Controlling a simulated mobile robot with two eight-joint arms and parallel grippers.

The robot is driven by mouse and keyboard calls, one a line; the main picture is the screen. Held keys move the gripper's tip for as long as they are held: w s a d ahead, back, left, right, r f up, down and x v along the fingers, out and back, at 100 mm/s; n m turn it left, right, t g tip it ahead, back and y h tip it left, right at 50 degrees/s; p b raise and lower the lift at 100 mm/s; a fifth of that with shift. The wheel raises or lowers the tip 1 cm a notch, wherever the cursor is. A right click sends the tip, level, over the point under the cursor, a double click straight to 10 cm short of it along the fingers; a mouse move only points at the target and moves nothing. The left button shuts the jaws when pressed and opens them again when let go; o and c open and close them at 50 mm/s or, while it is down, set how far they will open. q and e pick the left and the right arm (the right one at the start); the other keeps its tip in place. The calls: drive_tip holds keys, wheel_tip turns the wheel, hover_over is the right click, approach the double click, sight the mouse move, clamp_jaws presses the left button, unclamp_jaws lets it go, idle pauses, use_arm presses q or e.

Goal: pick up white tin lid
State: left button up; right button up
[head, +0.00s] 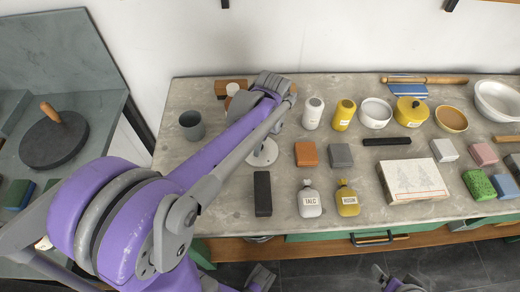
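A white round lid (262,154) with a small knob lies on the grey stone worktop, left of the orange block. It is partly covered by my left arm. My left arm crosses from the lower left, and its wrist is bent above the worktop. My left gripper (270,130) points down just above the lid, mostly hidden behind the arm links. I cannot tell whether its fingers are open or touching the knob. An open white tin (376,113) stands at the back, right of a yellow jar.
On the worktop (340,215) stand a grey cup (191,125), orange block (306,154), grey block (340,155), black block (262,193), talc bottle (309,200), rosin bottle (347,200), yellow lidded tin (411,111) and box (412,180). Bare stone lies left of the black block.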

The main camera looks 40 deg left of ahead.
use_arm(q)
drive_tip(key=shift+f, duration=0.2)
clamp_jaws()
drive_tip(key=shift+r, duration=0.1)
